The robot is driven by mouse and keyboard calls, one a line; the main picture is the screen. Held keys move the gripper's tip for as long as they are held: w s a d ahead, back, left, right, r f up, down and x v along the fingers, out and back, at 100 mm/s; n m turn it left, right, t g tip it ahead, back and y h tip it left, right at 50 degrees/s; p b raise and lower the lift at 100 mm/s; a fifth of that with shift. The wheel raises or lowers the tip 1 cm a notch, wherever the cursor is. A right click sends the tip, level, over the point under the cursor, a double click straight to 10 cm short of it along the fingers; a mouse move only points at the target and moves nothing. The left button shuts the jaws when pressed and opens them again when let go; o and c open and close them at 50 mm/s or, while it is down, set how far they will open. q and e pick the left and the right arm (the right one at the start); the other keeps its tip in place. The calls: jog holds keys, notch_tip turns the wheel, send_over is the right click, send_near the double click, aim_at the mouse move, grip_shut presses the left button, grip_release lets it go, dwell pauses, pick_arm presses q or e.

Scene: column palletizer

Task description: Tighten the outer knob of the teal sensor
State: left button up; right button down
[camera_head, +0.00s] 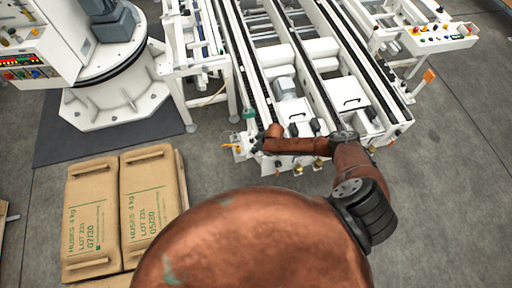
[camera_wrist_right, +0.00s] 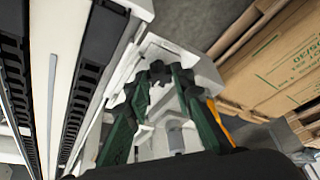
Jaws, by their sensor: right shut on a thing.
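The teal sensor (camera_head: 249,113) shows as a small teal part at the left front corner of the conveyor in the head view. My right arm reaches to that corner, and its gripper (camera_head: 262,141) is small and partly hidden there, just in front of the sensor. In the right wrist view, my right gripper (camera_wrist_right: 160,85) has dark green fingers with black tips, closed on a dark lobed knob (camera_wrist_right: 158,70). The tips partly cover the knob. I cannot make out the sensor body clearly in that view. My left gripper is not in view.
The white conveyor frame (camera_head: 338,93) with black chain tracks runs back from the corner. Large tan sacks (camera_head: 92,215) lie at lower left, beside a white machine base (camera_head: 115,103). A control box (camera_head: 440,38) stands at upper right. Floor is clear at right.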

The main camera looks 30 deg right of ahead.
jog(key=m+p, duration=0.1)
jog(key=m+h+p, duration=0.1)
jog(key=m+p, duration=0.1)
jog(key=shift+s+a+r, duration=0.1)
jog(key=shift+s+a, duration=0.1)
jog(key=shift+a, duration=0.1)
jog(key=shift+m+h+p, duration=0.4)
jog(key=shift+m+p, duration=0.3)
jog(key=shift+m, duration=0.4)
jog(key=m+h, duration=0.1)
jog(key=m, duration=0.1)
jog(key=shift+a+m+p, duration=0.15)
jog(key=shift+m+p, duration=0.15)
jog(key=shift+p, duration=0.05)
jog(key=shift+w+f+m+h, duration=0.15)
jog(key=shift+m+h, duration=0.25)
jog(key=shift+m, duration=0.5)
jog(key=shift+a+f+m+h+b, duration=0.1)
jog(key=shift+m+h+b, duration=0.25)
jog(key=shift+m, duration=0.55)
jog(key=m+h+b, duration=0.1)
jog(key=m, duration=0.2)
jog(key=shift+w+m+g+b, duration=0.1)
jog(key=shift+m+g+b, duration=0.2)
jog(key=shift+g+b, duration=0.1)
jog(key=shift+m+b, duration=0.3)
jog(key=shift+m, duration=0.2)
jog(key=shift+h, duration=0.35)
